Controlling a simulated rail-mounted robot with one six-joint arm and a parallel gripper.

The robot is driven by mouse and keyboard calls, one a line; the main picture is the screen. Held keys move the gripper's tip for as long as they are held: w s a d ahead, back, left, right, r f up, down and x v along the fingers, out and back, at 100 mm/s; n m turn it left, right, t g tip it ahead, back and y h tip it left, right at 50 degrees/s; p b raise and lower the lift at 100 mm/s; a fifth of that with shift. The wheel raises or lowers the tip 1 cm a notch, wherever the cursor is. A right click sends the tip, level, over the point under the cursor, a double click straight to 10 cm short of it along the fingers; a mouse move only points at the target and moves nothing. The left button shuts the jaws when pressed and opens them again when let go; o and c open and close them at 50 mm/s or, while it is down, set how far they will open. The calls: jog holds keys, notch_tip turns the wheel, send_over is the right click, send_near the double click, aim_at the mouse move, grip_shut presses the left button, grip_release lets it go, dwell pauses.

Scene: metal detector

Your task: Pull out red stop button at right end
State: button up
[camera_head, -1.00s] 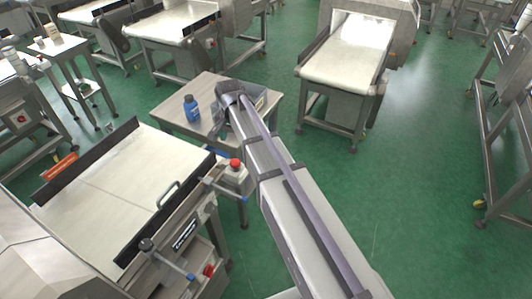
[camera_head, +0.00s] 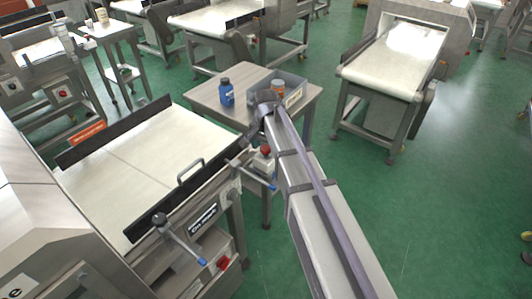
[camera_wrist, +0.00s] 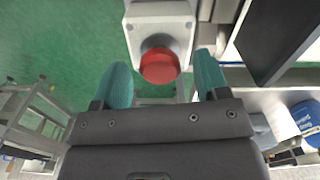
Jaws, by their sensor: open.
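The red stop button (camera_head: 265,149) sits on a light grey box (camera_head: 263,164) at the right end of the near conveyor (camera_head: 150,155). In the wrist view the round red button (camera_wrist: 160,66) projects from the light grey box (camera_wrist: 158,22). My gripper (camera_wrist: 163,78) is open, with one teal finger to the left of the button and one to the right. Gaps show between the fingers and the button. In the head view my arm hides the gripper's fingers.
A steel side table (camera_head: 212,97) behind holds a blue bottle (camera_head: 226,93) and a grey bin (camera_head: 291,88).

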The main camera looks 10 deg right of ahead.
jog(key=shift+r, duration=0.1)
jog(key=shift+c, duration=0.4)
grip_shut()
jog(key=shift+r+p, duration=0.6)
jog(key=shift+p, duration=0.1)
jog(key=shift+f, duration=0.1)
jog(key=shift+o, duration=0.4)
grip_release()
